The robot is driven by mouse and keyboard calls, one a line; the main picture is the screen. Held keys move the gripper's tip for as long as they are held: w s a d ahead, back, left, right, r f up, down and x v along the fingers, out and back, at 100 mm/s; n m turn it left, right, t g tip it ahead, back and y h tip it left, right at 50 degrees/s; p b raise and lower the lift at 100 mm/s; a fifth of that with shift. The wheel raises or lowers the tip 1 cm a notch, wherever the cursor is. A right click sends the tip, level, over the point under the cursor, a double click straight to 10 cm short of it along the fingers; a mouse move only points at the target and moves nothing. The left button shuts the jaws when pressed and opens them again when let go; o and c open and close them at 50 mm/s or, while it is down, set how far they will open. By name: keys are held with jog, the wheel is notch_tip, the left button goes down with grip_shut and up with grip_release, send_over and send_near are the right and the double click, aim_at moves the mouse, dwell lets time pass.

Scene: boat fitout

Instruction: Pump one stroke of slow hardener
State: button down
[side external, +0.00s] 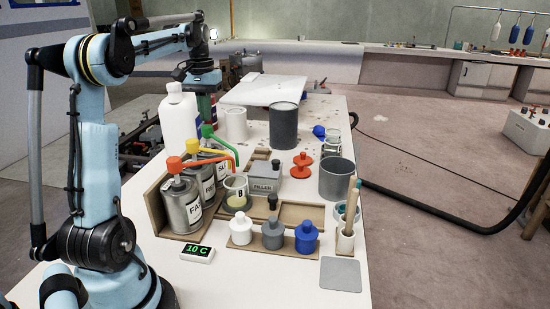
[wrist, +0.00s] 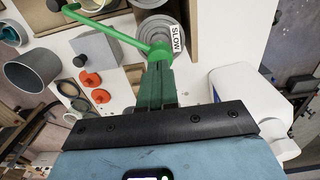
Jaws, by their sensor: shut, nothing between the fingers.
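The slow hardener can (wrist: 152,27) shows its SLOW label in the wrist view. Its green pump head (side external: 207,131) and long green spout (wrist: 112,26) sit on top. In the side view the spout reaches toward the cup marked B (side external: 235,184), which has pale yellow contents low down. My gripper (wrist: 159,68) is shut and empty, pointing down with its fingertips right at the green pump head. I cannot tell whether they touch it. In the side view my gripper is just above the green head, partly behind the white bottle.
The FAST can (side external: 182,208) with an orange pump and a can with a yellow pump (side external: 192,147) stand beside it in a wooden rack. A tall white bottle (side external: 179,120) stands close to my gripper. A grey filler box (side external: 265,184) and a display reading 10 C (side external: 198,253) are nearby.

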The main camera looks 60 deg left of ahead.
aim_at(207, 126)
jog(key=shift+f, duration=0.15)
dwell(0.3)
jog(key=shift+f, duration=1.9)
jog(key=shift+r, duration=2.05)
jog(key=shift+r, duration=1.5)
